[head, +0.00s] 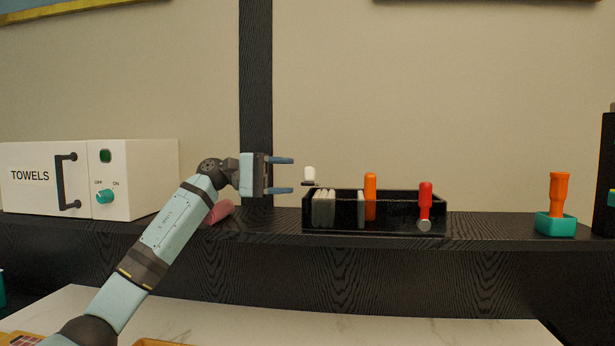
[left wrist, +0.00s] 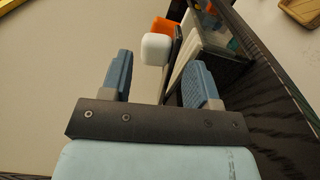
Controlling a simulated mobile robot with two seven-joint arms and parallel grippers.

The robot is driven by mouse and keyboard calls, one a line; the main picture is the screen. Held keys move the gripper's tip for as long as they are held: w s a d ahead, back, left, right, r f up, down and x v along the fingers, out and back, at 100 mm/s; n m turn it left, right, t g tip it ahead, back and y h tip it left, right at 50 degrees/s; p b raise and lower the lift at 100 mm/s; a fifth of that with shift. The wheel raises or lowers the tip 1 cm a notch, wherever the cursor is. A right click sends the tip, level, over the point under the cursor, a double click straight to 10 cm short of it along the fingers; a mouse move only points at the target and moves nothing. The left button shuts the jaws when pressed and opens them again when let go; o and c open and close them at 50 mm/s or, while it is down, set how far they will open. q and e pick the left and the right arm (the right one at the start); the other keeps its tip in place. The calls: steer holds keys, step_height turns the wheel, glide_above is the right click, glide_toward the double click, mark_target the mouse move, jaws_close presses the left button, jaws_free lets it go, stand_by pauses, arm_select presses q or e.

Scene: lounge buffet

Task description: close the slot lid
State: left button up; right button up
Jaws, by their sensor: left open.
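A black box (head: 395,229) stands on the dark shelf, with several pale flat pieces upright in its left part. A white knob (head: 309,173) sits on a thin dark plate above the box's left end, seemingly the slot lid; whether the plate is joined to the box I cannot tell. My left gripper (head: 292,174) is open and empty, its fingers pointing right at the knob, just short of it. In the left wrist view, the white knob (left wrist: 156,48) lies ahead between the open fingertips of my left gripper (left wrist: 158,70). My right gripper is out of view.
An orange-handled tool (head: 370,196) and a red-handled one (head: 425,202) stand at the box. A white towel cabinet (head: 140,180) is at left, with a pink roll (head: 221,211) beside it. An orange tool in a teal holder (head: 556,224) stands right. The shelf between is clear.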

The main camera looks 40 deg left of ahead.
arm_select(q)
steer(key=v, duration=0.6)
steer(key=shift+a, duration=0.25)
